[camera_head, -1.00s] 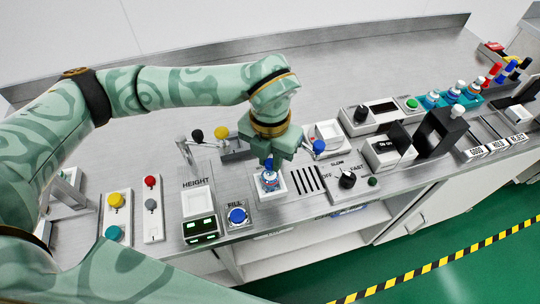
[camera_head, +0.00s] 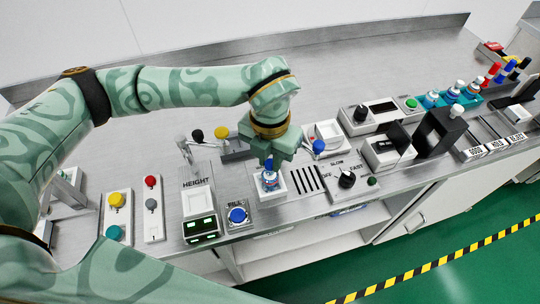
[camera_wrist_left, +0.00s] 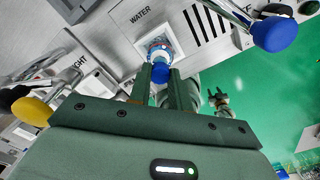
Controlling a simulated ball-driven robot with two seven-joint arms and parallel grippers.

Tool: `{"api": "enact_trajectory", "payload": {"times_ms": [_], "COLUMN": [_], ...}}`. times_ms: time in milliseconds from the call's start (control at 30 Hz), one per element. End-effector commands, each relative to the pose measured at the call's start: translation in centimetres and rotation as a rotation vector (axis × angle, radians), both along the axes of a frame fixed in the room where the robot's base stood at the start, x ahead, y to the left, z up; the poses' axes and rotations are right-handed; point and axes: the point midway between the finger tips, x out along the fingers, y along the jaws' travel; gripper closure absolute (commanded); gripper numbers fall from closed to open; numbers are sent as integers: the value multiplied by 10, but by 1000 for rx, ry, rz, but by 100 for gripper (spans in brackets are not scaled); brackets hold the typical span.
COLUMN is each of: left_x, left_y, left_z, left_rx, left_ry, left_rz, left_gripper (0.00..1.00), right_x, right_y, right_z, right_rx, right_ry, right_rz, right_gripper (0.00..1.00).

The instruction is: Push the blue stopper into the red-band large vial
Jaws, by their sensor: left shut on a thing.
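My left gripper (camera_head: 268,160) points down, shut on the blue stopper (camera_wrist_left: 160,72), in the middle of the bench front. The large vial (camera_head: 269,181) stands on the white square pad marked WATER, right below the gripper. In the left wrist view, the stopper sits between the fingertips in line with the vial's mouth (camera_wrist_left: 160,48). Red and blue show on the vial, but the band is partly hidden. I cannot tell how deep the stopper is. A small two-pronged grey-green shape in the wrist view, perhaps my right gripper (camera_wrist_left: 218,99), is apart from the vial.
A blue FILL button (camera_head: 237,215) and a HEIGHT panel (camera_head: 198,204) are left of the vial. A slotted vent and a black speed knob (camera_head: 347,180) are to its right. Blue and yellow ball-ended levers stand close by. A teal rack (camera_head: 470,100) with bottles is far right.

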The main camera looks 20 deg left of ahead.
Motion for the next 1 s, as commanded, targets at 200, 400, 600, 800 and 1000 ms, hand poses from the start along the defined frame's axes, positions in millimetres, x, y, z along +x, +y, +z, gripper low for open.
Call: {"api": "enact_trajectory", "payload": {"times_ms": [200, 400, 600, 800, 1000], "left_x": [0, 0, 0, 0, 0], "left_y": [0, 0, 0, 0, 0], "left_z": [-3, -6, -8, -10, -12], "left_rx": [0, 0, 0, 0, 0], "left_ry": [0, 0, 0, 0, 0], "left_rz": [1, 1, 1, 1, 1], "left_gripper": [100, 100, 100, 100, 100], "right_x": [0, -1, -1, -1, -1], "right_y": [0, 0, -1, -1, -2], "right_z": [-2, -3, -4, -5, -5], "right_rx": [0, -1, -1, -1, -2], "right_ry": [1, 2, 2, 3, 3], "right_rz": [0, -1, -1, -1, 0], "right_gripper": [57, 57, 57, 57, 57]}}
